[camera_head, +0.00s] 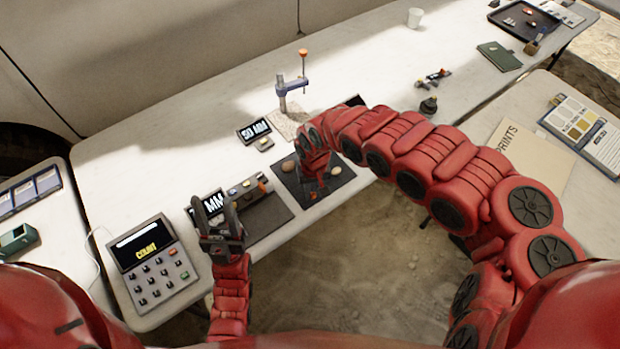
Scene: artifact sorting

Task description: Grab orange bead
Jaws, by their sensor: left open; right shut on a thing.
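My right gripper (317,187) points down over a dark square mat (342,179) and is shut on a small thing. A small orange-red patch shows at its tips, but I cannot tell whether this is the bead. My own arm hides most of this gripper. A small orange piece (262,187) lies on the grey tray (264,217) to its left. My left gripper (213,207) is open and empty, its fingers pointing away from me beside the tray's left end.
Pale stones lie on the dark mat. A clamp stand with an orange knob (303,53) stands behind, beside a "50 MM" sign (254,131). A keypad counter (155,265) sits at the left front. The white table (180,140) is clear at back left.

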